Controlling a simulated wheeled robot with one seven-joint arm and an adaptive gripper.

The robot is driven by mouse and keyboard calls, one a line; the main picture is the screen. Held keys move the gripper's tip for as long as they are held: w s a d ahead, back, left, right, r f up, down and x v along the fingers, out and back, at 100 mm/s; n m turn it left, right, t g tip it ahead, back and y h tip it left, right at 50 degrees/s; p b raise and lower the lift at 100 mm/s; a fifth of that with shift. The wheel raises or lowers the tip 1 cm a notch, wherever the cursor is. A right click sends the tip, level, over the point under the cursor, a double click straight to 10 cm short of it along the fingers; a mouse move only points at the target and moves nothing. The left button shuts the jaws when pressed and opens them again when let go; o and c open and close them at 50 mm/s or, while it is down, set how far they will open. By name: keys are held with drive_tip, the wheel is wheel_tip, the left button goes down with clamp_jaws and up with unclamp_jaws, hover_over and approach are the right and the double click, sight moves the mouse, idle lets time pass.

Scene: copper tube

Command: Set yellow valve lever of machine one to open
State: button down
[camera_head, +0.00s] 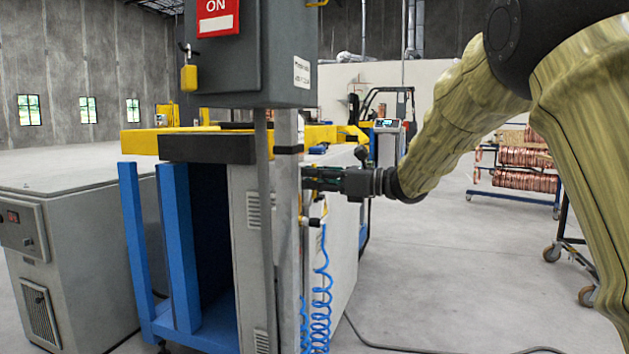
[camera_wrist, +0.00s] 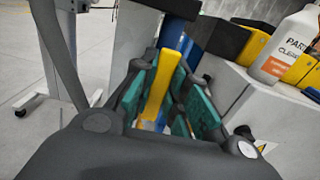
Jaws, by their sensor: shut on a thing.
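The yellow valve lever (camera_wrist: 159,92) shows in the wrist view as a long yellow bar lying between the green-padded fingers of my gripper (camera_wrist: 166,82). My gripper is shut on the lever. In the head view my gripper (camera_head: 312,181) reaches in from the right to the side of the grey machine (camera_head: 247,220). There the machine's edge and the fingers hide most of the lever. A blue cylindrical part (camera_wrist: 178,32) is just beyond the lever in the wrist view. I cannot read the valve's setting from these frames.
Coiled blue air hoses (camera_head: 321,305) hang below my gripper. A grey control box (camera_head: 250,60) is above and left. A white bottle (camera_wrist: 288,45) stands on a ledge at right in the wrist view. A rack with copper coils (camera_head: 525,170) stands back right. Open floor is right of the machine.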

drive_tip(key=shift+f, duration=0.15)
drive_tip(key=c, duration=1.4)
unclamp_jaws()
drive_tip(key=v, duration=1.2)
